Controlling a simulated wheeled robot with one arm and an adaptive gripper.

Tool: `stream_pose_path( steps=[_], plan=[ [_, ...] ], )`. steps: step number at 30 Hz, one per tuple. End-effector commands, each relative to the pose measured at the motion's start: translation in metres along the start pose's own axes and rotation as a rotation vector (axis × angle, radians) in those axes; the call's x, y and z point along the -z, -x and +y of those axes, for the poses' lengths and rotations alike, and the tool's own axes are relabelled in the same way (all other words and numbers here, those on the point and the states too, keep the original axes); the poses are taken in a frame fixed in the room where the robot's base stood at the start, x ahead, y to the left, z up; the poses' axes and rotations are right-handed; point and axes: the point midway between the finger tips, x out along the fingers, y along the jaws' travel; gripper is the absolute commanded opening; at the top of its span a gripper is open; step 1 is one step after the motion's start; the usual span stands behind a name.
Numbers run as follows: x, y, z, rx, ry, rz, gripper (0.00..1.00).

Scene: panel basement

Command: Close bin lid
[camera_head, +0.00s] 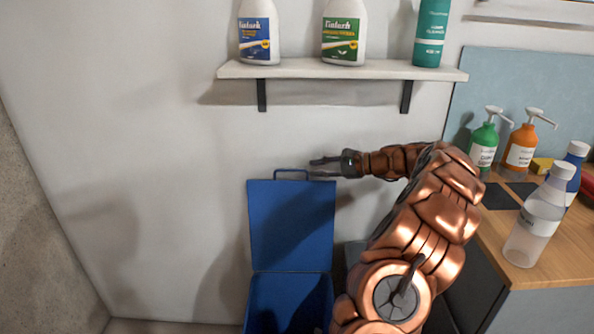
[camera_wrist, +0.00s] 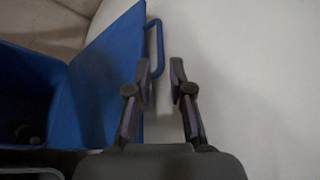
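The blue bin (camera_head: 288,298) stands on the floor against the wall, and its open top also shows in the wrist view (camera_wrist: 25,95). Its blue lid (camera_head: 291,225) stands upright, raised at the back of the bin. A blue loop handle (camera_head: 291,172) is on the lid's top edge and shows beside my fingers in the wrist view (camera_wrist: 155,45). My gripper (camera_head: 322,168) is at the right end of the handle, pointing left.
A white shelf (camera_head: 340,71) with several bottles hangs above my gripper. A wooden counter (camera_head: 555,255) at the right holds pump bottles (camera_head: 483,145) and a clear bottle (camera_head: 535,225). The wall left of the bin is clear.

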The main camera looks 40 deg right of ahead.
Motion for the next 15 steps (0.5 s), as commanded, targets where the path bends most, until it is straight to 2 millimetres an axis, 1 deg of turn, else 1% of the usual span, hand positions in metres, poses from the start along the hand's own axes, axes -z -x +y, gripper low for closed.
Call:
stream_pose_path(
  steps=[3, 9, 12, 15],
  plan=[
    [-0.002, -0.018, 0.001, -0.005, 0.001, -0.004, 0.21],
    [-0.001, -0.046, 0.001, -0.004, 0.002, -0.002, 0.21],
    [-0.002, -0.058, 0.000, -0.004, 0.003, -0.002, 0.21],
    [-0.002, -0.066, 0.001, -0.005, 0.003, -0.002, 0.21]
  ],
)
